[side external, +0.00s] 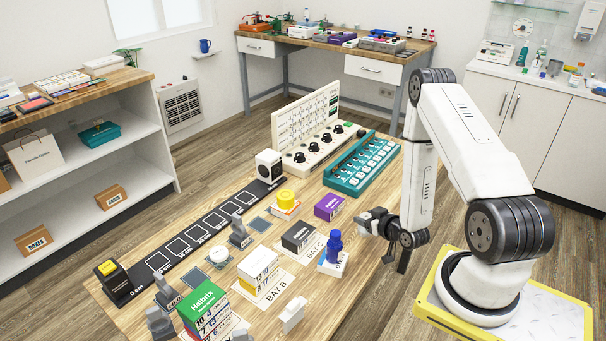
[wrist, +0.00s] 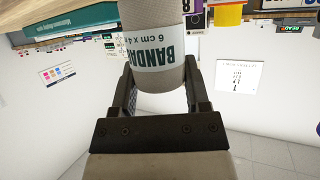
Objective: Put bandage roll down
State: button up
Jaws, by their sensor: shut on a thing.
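The bandage roll (wrist: 155,50) shows in the wrist view as a pale grey cylinder with a white label reading "BANDA" and "6 cm x 4". It sits between the two dark fingers of my gripper (wrist: 161,86), which are shut on it. In the side external view my gripper (side external: 376,222) is above the right part of the wooden table (side external: 140,312), to the right of the blue bottle. The roll is small and hard to make out there. I cannot tell its exact height above the table.
A purple box (side external: 329,206), a dark box (side external: 298,237) and a teal tray (side external: 345,186) are also close. A black strip with white squares (side external: 198,233) lies along the far-left side. Stacked boxes (side external: 206,309) stand at the front.

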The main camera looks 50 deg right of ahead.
jog(key=shift+f, duration=1)
jog(key=shift+f, duration=0.2)
jog(key=o, duration=1.2)
jog(key=shift+o, duration=0.2)
jog(key=shift+s, duration=0.15)
jog(key=shift+v, duration=3.8)
jog(key=shift+r, duration=0.2)
